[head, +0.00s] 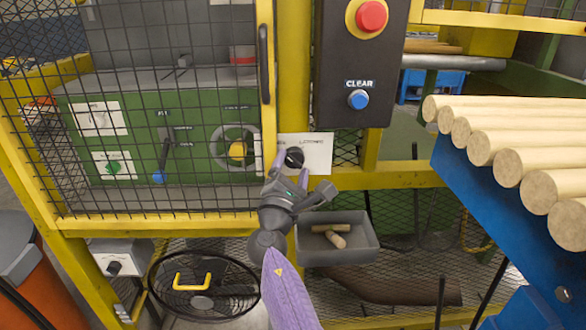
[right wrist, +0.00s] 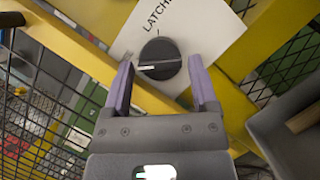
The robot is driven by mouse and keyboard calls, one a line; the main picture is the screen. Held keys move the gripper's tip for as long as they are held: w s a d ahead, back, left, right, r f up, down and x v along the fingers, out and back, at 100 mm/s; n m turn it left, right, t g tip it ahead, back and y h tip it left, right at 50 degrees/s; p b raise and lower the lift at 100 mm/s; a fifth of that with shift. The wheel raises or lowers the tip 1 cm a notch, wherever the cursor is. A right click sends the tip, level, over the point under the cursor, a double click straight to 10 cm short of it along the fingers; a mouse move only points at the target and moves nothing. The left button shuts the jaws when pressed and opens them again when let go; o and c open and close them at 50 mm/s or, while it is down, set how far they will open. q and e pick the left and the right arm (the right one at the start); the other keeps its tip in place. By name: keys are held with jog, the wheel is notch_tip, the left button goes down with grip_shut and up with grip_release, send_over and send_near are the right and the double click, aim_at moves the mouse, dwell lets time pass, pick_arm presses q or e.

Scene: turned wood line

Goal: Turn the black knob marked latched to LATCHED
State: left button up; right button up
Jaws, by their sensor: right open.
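The black knob (head: 294,157) sits on a white plate (head: 318,152) fixed to the yellow post, below the black control box. In the right wrist view the knob (right wrist: 160,58) is round with a white pointer line directed to the left of the picture. A partly visible label beginning "LATCH" (right wrist: 160,14) is printed above it, and the pointer is not directed at that label. My right gripper (head: 292,175) is open; in the right wrist view its purple fingers (right wrist: 160,78) stand on either side of the knob, with a gap visible. My left gripper is not in view.
A wire-mesh guard (head: 165,110) with yellow frame stands left of the knob. A black box with a red button (head: 371,16) and blue CLEAR button (head: 358,99) is above. A grey bin (head: 336,250) holding wood pieces hangs below. Pale dowels (head: 510,150) lie on a blue rack at right.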

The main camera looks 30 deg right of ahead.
jog(key=shift+w+d+r, duration=0.1)
jog(key=shift+w+d, duration=0.25)
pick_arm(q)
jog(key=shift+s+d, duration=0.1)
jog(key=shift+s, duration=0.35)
pick_arm(e)
jog(key=shift+c, duration=0.3)
